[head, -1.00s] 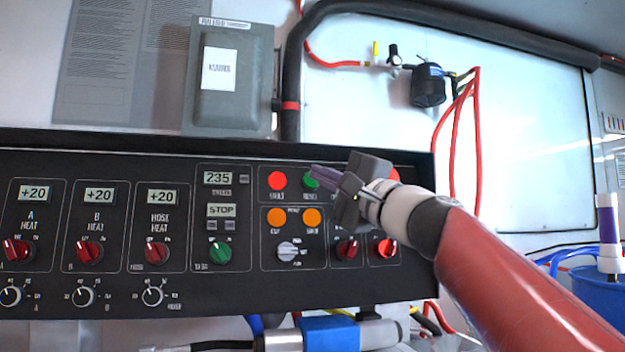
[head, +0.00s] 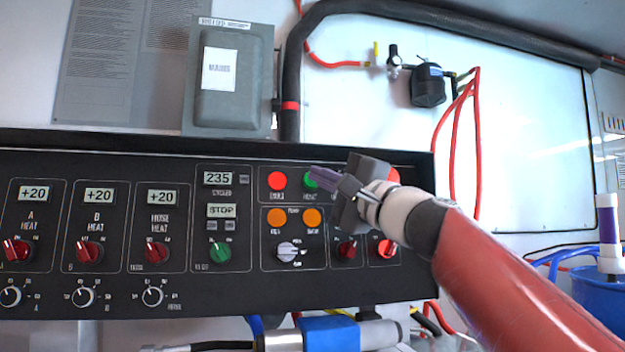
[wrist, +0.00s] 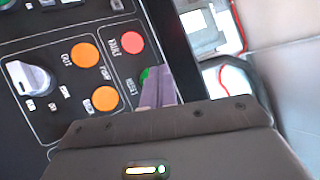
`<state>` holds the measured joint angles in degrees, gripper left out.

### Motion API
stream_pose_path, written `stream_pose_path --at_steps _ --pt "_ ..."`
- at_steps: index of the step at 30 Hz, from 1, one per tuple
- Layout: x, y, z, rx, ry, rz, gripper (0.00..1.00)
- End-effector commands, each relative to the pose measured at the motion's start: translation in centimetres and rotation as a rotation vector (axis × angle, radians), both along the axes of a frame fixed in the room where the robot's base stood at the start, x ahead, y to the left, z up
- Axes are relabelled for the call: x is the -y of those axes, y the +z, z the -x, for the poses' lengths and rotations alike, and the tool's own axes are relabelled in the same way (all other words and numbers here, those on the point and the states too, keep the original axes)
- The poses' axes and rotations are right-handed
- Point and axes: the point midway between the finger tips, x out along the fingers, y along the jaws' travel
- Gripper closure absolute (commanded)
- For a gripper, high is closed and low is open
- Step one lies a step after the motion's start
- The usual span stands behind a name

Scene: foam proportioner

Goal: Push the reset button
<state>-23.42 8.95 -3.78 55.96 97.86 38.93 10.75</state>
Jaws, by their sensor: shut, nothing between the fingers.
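The green reset button (head: 310,179) sits in the top row of the black control panel (head: 225,292), right of the red fault button (head: 277,180). My gripper (head: 316,171) is shut and empty, its purple fingertips at the green button and covering part of it. In the wrist view the shut fingertips (wrist: 160,76) lie over the green button (wrist: 144,76), with only its edge showing. The red fault button (wrist: 132,42) is clear of them. I cannot tell whether the fingertips touch the green button.
Two orange buttons, left (head: 277,217) and right (head: 312,217), and a white selector knob (head: 287,251) sit below. Red knobs (head: 387,248) are under my arm. A grey box (head: 228,110) and a black pipe (head: 291,75) stand above the panel.

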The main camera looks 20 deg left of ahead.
Motion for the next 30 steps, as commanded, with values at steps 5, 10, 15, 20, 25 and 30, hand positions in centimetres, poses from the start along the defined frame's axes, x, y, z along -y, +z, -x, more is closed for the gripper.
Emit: stream_pose_path --at_steps 5,10,15,20,25,30 --pt "-0.14 -0.05 -0.31 0.000 -0.001 0.000 1.00" --pt "-0.15 -0.05 -0.29 0.000 -0.001 0.000 1.00" --pt "-0.19 -0.05 -0.33 0.000 0.000 0.000 1.00" --pt "-0.27 -0.08 -0.48 0.000 0.000 0.000 1.00" --pt "-0.38 -0.11 -0.65 0.000 0.000 0.000 1.00" --pt "-0.50 -0.16 -0.83 0.000 0.000 0.000 1.00"
